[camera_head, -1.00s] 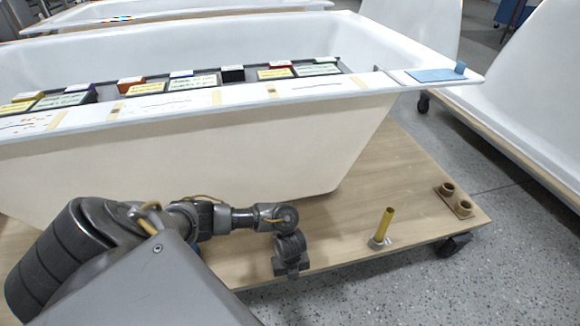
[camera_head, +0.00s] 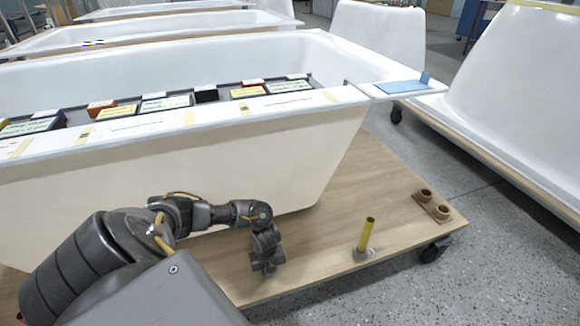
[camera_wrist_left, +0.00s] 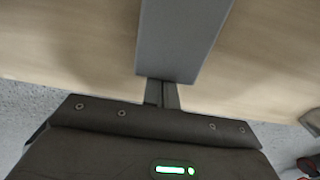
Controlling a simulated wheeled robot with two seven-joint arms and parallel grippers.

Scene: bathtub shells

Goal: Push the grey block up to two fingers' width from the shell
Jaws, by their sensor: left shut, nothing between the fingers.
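The shell (camera_head: 200,155) is a white bathtub with a cream outer side, standing on a wooden dolly board (camera_head: 345,210) in the head view. My left gripper (camera_head: 264,266) points down low over the board, in front of the shell's side. In the left wrist view its fingers (camera_wrist_left: 162,92) are shut with nothing between them. The grey block (camera_wrist_left: 180,40) lies just beyond the fingertips there, with its near end at them; I cannot tell whether they touch. I cannot make out the block in the head view. My right gripper is not in view.
A yellow post (camera_head: 366,235) and a brown two-cup holder (camera_head: 432,205) stand on the board to the right of the gripper. A tray of small labelled boxes (camera_head: 205,93) sits on the shell, with a blue pad (camera_head: 403,87) at its corner. Other shells stand around.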

